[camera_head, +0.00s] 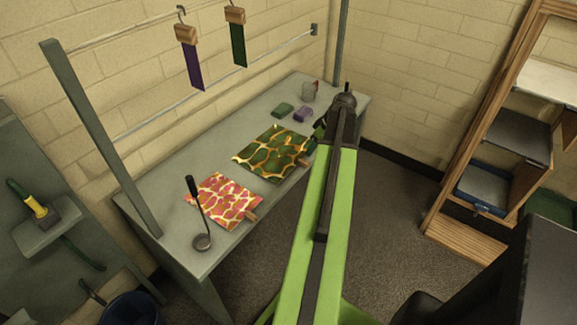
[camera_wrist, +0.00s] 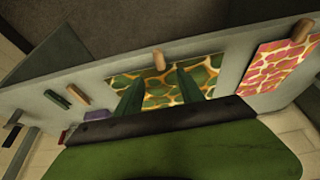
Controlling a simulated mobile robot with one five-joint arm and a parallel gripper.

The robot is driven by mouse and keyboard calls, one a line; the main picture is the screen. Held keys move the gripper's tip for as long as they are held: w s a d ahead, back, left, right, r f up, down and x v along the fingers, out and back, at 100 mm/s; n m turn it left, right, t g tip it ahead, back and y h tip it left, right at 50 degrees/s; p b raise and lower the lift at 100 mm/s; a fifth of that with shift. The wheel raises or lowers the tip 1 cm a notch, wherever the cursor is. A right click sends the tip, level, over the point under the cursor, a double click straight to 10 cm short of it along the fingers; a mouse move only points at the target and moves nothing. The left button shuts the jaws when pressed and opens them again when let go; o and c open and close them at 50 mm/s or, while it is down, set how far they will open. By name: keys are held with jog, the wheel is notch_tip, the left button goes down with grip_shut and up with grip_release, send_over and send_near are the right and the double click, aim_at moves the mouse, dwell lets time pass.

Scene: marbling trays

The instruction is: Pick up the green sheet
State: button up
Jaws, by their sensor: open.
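The green sheet (camera_head: 268,152) lies flat on the grey table, marbled dark green with yellow-orange veins. A small wooden tab (camera_head: 303,161) sticks out at its edge on the table's front side. In the wrist view the sheet (camera_wrist: 208,78) lies beyond and between my fingers, with its wooden tab (camera_wrist: 158,60) just past the fingertips. My gripper (camera_wrist: 158,78) is open and empty, with two green fingers pointing toward the tab. In the head view my arm mostly hides the gripper, near the sheet's right side. Contact cannot be told.
Strips hang from the rack above. Wooden shelves (camera_head: 470,185) stand right.

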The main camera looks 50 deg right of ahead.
jog(key=b, duration=0.3)
send_over(305, 161)
jog(key=s, duration=0.3)
notch_tip(305, 161, down, 4)
jog(key=f, duration=0.1)
jog(key=b+x, duration=0.5)
jog(key=shift+w+f, duration=0.15)
jog(key=shift+w, duration=0.15)
jog(key=shift+r, duration=0.2)
grip_shut()
